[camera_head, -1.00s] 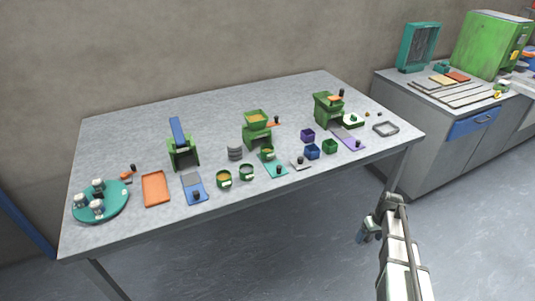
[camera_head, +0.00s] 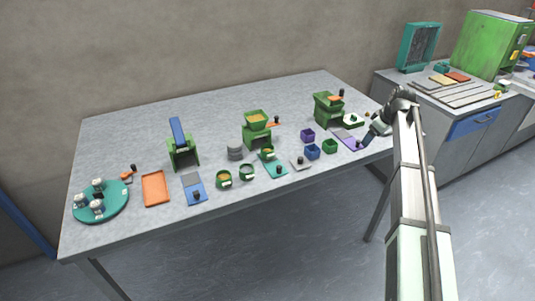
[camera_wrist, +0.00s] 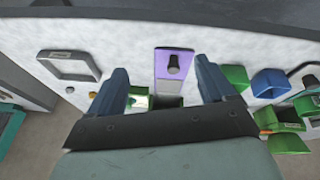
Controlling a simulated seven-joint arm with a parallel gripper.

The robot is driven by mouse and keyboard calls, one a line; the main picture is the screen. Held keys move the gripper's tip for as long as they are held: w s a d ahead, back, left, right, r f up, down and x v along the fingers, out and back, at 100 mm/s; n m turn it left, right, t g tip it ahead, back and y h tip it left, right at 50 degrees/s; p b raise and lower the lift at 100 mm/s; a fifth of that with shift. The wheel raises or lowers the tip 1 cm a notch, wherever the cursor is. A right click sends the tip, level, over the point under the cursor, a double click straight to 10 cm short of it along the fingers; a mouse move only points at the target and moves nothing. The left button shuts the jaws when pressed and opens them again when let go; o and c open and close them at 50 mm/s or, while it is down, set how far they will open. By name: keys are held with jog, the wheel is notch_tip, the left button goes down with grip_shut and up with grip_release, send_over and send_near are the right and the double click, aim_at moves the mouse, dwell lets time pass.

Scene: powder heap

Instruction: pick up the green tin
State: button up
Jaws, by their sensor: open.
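The green tin (camera_head: 330,146) is a small open-topped container on the table, right of a blue tin (camera_head: 312,152). In the wrist view, the green tin (camera_wrist: 237,77) lies just right of my right finger, with the blue tin (camera_wrist: 270,83) beyond it. My gripper (camera_head: 367,139) is over the right part of the table, to the right of the green tin and apart from it. In the wrist view, my gripper (camera_wrist: 160,66) has its fingers wide apart, with nothing held. The tin's lower part is partly hidden by the finger there.
A purple plate with a black knob (camera_head: 347,138) lies between the green tin and my gripper. A purple tin (camera_head: 307,135) and green mill-like stand (camera_head: 327,110) are behind. Round labelled green pots (camera_head: 223,179) stand farther left. A grey frame (camera_wrist: 69,66) lies at the table's right.

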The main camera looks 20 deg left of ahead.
jog(key=s+a+r+n+g+y, duration=0.1)
jog(key=s+a+r, duration=0.2)
jog(key=s+a, duration=0.5)
jog(key=s+a+r+n+g, duration=0.15)
jog(key=s+a, duration=0.25)
jog(key=a, duration=0.8)
jog(key=s+a+r+n+y, duration=0.1)
jog(key=s+a+r+n, duration=0.3)
jog(key=a, duration=0.6)
jog(key=m, duration=0.2)
send_near(269, 148)
jog(key=s+f, duration=0.1)
jog(key=s+a+f, duration=0.1)
jog(key=shift+s+f, duration=0.15)
jog(key=shift+f, duration=0.25)
jog(key=shift+w+x, duration=0.2)
jog(key=shift+x, duration=2.45)
jog(key=shift+c, duration=0.5)
jog(key=c, duration=1.1)
jog(key=shift+r, duration=0.15)
jog(key=shift+c, duration=0.2)
